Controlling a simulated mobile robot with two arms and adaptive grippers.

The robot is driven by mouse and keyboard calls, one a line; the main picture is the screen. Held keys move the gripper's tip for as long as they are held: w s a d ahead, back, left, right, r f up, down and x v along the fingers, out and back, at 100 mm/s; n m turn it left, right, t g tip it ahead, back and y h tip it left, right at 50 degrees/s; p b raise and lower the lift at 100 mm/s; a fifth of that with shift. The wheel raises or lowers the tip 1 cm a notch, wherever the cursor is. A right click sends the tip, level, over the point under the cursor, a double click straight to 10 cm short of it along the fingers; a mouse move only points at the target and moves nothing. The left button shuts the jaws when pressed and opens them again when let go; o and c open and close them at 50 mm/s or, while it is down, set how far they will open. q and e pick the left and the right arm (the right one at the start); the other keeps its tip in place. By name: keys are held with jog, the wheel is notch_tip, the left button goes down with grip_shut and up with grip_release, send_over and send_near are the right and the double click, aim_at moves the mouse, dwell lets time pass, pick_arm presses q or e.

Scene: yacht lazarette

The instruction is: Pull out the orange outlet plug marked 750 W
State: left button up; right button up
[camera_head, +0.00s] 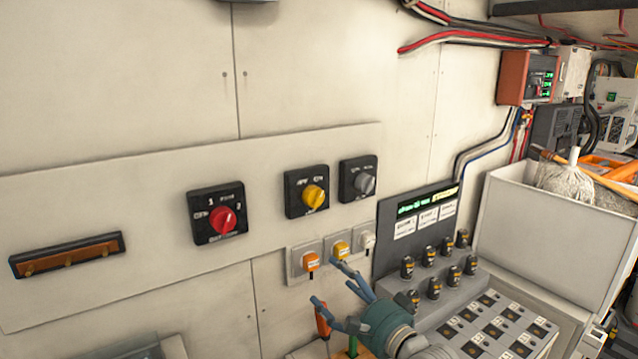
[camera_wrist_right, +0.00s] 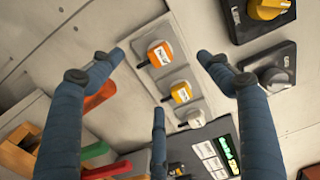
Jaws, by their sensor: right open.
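A row of three outlets on the wall holds three plugs. The left orange plug (camera_head: 311,262) is in its outlet and also shows in the right wrist view (camera_wrist_right: 160,55). A yellow-orange plug (camera_head: 341,250) sits in the middle outlet and a white plug (camera_head: 367,241) in the right one. Their labels are too small to read surely. My right gripper (camera_head: 328,283) is open and empty, just in front of and below the outlets. In the wrist view its spread fingers (camera_wrist_right: 160,72) frame the left orange plug, apart from it. My left gripper is not in view.
Above are a red rotary switch (camera_head: 222,220), a yellow one (camera_head: 314,196) and a grey one (camera_head: 364,183). A grey control panel (camera_head: 440,290) with black knobs stands close to the right. Red- and green-handled tools (camera_head: 322,322) stand below. A white bin (camera_head: 530,240) is farther right.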

aim_at(314, 266)
jog(key=b+x, duration=0.5)
jog(key=x, duration=0.2)
jog(key=shift+w+a+f, duration=0.1)
jog(key=shift+w+a, duration=0.15)
jog(key=shift+w, duration=0.1)
jog(key=shift+w+a, duration=0.2)
jog(key=shift+w, duration=0.15)
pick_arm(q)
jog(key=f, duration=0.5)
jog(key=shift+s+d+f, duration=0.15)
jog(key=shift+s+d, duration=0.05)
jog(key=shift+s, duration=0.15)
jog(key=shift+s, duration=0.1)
